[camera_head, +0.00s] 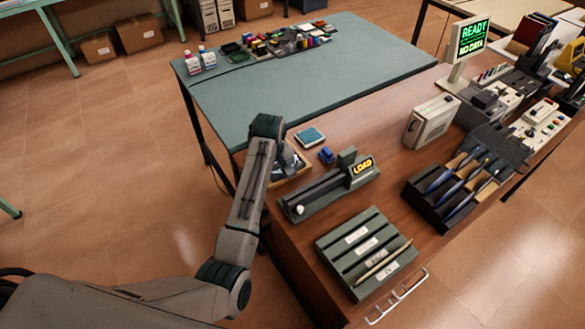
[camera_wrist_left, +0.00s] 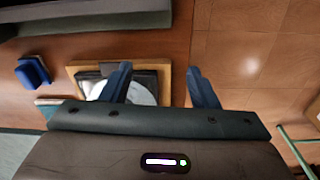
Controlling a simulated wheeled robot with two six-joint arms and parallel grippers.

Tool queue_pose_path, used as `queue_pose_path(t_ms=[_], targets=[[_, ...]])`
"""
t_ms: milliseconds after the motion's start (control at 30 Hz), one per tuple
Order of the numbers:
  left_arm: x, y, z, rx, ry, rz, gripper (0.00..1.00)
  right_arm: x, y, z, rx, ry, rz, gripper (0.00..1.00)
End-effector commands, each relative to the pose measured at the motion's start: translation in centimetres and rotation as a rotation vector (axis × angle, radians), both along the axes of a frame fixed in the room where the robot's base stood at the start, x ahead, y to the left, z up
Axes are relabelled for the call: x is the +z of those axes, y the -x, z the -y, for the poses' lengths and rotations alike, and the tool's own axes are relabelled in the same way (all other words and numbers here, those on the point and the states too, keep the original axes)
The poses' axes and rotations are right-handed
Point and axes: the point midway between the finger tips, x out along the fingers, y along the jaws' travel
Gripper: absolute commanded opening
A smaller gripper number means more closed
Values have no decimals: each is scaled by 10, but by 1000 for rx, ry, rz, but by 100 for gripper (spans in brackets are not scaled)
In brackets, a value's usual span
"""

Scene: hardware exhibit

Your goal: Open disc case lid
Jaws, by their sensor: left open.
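The disc case (camera_wrist_left: 168,76) is dark and sits in a shallow wooden tray (camera_wrist_left: 83,70) near the table edge. A pale silver disc (camera_wrist_left: 145,84) shows in it; I cannot tell whether a clear lid covers it. My left gripper (camera_wrist_left: 160,86) is open above the tray. One finger is over the case and disc, the other past the tray's right side over the floor. In the head view, the left arm reaches down over the tray (camera_head: 291,178) and hides much of the case. I see nothing between the fingers being gripped. The right gripper is out of view.
A blue block (camera_head: 326,155) and a teal-topped square (camera_head: 310,136) lie beside the tray. A black slider unit with a LOAD sign (camera_head: 362,166) stands to the right. A slotted dark rack (camera_head: 365,250) is nearer. The green mat (camera_head: 300,80) has clear room behind.

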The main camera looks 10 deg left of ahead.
Motion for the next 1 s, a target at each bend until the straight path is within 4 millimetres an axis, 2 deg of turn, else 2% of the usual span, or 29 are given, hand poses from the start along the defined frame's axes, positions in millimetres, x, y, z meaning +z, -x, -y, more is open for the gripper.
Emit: queue_pose_path(t_ms=[33, 100, 200, 300, 400, 533, 667, 800, 1000], targets=[[16, -16, 9, 19, 6, -4, 55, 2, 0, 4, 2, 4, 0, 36], [35, -32, 20, 49, 8, -20, 55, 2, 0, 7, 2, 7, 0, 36], [56, -49, 32, 86, 8, -38, 55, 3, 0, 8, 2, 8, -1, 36], [69, -58, 39, 107, 7, -50, 55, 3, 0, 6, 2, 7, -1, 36], [72, -61, 42, 115, 5, -56, 55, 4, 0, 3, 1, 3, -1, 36], [59, -61, 42, 118, 4, -59, 55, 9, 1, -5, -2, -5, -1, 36], [35, -60, 41, 117, 4, -60, 55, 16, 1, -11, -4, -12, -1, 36], [8, -60, 41, 116, 4, -60, 55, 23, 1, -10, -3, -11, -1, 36], [-21, -61, 42, 116, 5, -58, 55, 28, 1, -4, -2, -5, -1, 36]])
